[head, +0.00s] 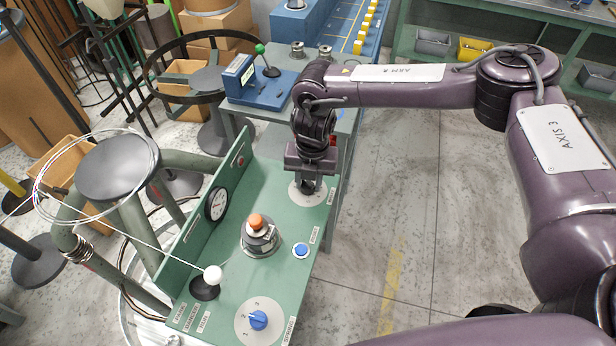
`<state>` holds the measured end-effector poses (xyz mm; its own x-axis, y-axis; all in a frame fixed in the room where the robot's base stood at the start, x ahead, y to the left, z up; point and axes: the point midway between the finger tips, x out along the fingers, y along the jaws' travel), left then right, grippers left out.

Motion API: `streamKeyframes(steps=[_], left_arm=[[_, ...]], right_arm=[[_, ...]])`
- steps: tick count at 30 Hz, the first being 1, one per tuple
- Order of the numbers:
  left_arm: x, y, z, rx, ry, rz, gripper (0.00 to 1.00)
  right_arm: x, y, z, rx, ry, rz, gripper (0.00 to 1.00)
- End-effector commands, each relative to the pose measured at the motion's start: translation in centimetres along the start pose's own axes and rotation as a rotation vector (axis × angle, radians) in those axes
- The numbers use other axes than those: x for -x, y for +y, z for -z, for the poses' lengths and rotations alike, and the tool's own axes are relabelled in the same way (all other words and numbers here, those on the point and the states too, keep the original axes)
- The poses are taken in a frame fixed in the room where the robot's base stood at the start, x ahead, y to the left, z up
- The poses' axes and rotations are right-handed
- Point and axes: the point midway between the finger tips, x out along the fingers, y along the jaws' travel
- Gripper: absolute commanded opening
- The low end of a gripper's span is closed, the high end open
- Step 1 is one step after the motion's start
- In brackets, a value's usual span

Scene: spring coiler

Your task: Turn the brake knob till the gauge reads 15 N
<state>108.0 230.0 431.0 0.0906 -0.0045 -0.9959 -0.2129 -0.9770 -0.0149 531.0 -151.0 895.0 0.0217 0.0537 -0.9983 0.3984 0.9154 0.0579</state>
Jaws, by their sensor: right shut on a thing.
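The green machine panel (222,262) stands below the centre. A round white gauge (217,204) is on its upright back plate; its reading is too small to tell. My right gripper (308,186) points down at the panel's far right corner. It is shut on a knob there, which I take as the brake knob; the jaws hide most of it. A pale round dial plate (294,188) shows around the gripper's tip. My left gripper is out of view.
An orange-topped drum (257,224), a blue button (301,250), a blue numbered knob (258,320) and a white-ball lever (212,275) stand on the panel. A wire runs to a coil stand (118,166) at left. A blue tester (255,84) stands behind. Floor at right is clear.

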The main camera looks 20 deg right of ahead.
Motion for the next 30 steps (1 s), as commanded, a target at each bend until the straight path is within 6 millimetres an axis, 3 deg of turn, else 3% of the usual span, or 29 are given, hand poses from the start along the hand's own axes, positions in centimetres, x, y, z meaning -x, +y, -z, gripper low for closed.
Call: streamKeyframes(steps=[15,30], left_arm=[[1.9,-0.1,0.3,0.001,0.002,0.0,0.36],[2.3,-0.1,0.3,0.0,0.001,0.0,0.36]], right_arm=[[0.2,-0.1,0.1,-0.376,-0.022,0.0,0.08],[0.1,-0.1,0.0,-0.469,-0.031,-0.001,0.08]])
